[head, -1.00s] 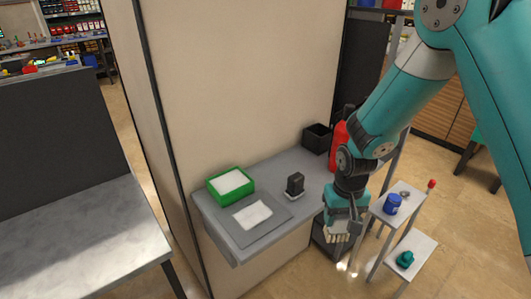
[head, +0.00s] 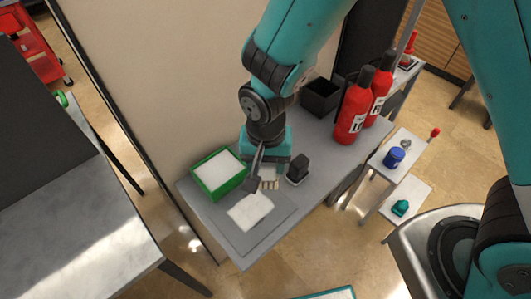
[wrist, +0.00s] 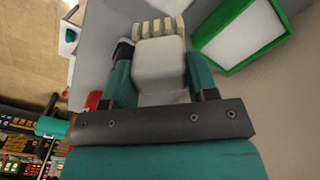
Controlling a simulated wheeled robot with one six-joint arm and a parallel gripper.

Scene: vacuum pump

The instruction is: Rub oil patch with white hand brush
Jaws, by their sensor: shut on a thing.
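The white hand brush (wrist: 160,58) shows in the wrist view as a white block with cream bristles at its far end. My gripper (head: 266,172) is shut on it. In the head view, cream bristles (head: 268,184) hang below the gripper, between the black block and the white sheet; I cannot tell whether they touch anything. The white sheet (head: 250,210) lies on a grey mat (head: 282,214) on the grey table (head: 320,142). I cannot make out an oil patch; my gripper hides part of the tabletop.
A green box with white contents (head: 219,173) stands just left of my gripper. A black block (head: 298,168) stands close on its right. An open black box (head: 320,96) and red extinguishers (head: 352,112) are at the back right. A wall panel (head: 170,85) borders the table.

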